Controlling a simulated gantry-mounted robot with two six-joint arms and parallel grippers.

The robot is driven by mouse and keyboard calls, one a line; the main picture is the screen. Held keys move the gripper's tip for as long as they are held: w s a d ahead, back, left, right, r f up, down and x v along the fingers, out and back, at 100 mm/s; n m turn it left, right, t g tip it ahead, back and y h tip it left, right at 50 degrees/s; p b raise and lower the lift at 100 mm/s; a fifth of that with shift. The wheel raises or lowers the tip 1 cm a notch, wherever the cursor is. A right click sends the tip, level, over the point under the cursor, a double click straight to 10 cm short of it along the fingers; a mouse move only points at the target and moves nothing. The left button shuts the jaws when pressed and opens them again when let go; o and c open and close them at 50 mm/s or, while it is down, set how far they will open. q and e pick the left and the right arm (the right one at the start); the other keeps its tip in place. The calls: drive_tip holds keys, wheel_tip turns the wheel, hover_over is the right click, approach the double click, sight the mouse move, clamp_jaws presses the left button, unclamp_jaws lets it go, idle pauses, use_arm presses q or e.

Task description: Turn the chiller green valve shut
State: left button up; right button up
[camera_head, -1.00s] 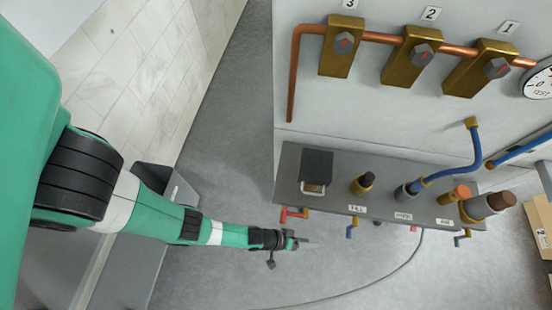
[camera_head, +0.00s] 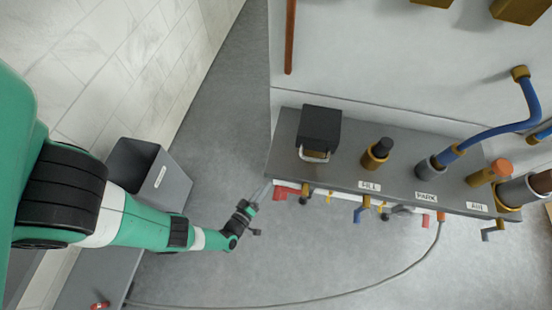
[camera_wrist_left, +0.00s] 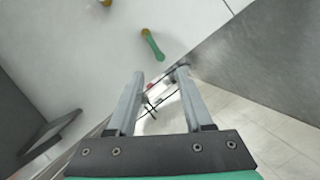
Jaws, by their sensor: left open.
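A green valve handle (camera_wrist_left: 153,46) with a brass-coloured end shows in the left wrist view, on a pale panel beyond my fingertips. It cannot be made out in the head view. My left gripper (camera_head: 262,191) is open beside the left end of the grey shelf, below the black box. In the left wrist view its two fingers (camera_wrist_left: 158,74) are apart with nothing held between them. The green handle lies just past the fingertips, apart from them. My right gripper is in no view.
The grey shelf (camera_head: 343,170) carries a black box (camera_head: 319,129), fittings and blue hoses. Red, yellow and blue valve handles hang under its front edge. A grey bin (camera_head: 135,170) stands left. A cable (camera_head: 375,284) lies on the open floor.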

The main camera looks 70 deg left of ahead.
use_arm(q)
drive_tip(key=b+x, duration=0.3)
drive_tip(key=x, duration=0.7)
drive_tip(key=shift+a+b, duration=0.25)
drive_tip(key=shift+b, duration=0.15)
